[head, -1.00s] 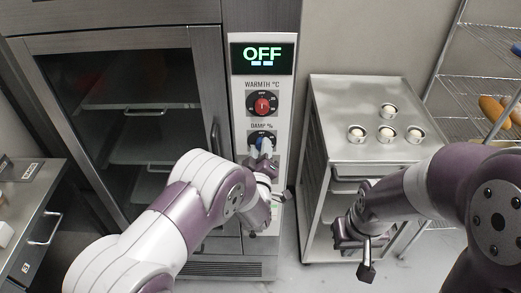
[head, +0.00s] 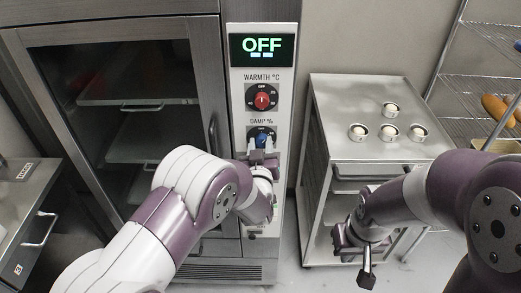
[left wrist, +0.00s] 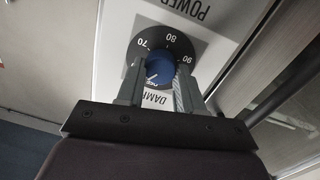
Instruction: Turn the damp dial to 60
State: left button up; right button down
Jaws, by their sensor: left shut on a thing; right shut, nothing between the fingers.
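The blue damp dial (head: 262,141) is on the white control panel (head: 285,110), below the red warmth dial (head: 262,97). My left gripper (head: 263,147) is at the blue dial, with its fingers on either side of the knob. The left wrist view shows the knob (left wrist: 160,70) between the two fingers, shut on it. Numbers 70, 80 and 90 show upside down on the black ring (left wrist: 168,40); the 60 is not legible. A white mark shows on the knob's lower left. The display (head: 262,48) reads OFF. My right gripper (head: 366,276) is shut and empty, low at the right.
A glass-doored cabinet (head: 110,29) with shelves stands left of the panel, its vertical handle (head: 214,135) close to my left arm. A steel trolley (head: 340,92) with several small filled cups stands to the right. A wire rack (head: 470,70) with loaves is at far right.

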pick_arm(q)
jog(key=m+b, duration=0.1)
jog(key=m, duration=0.3)
jog(key=shift+d+m, duration=0.1)
jog(key=shift+m, duration=0.2)
dwell(0.3)
jog(key=o, duration=1)
jog(key=shift+o, duration=0.2)
jog(key=s+b, duration=0.3)
jog(key=s, duration=0.9)
jog(key=shift+s+r+b, duration=0.3)
jog(key=shift+r+b, duration=0.05)
jog(key=shift+b, duration=0.05)
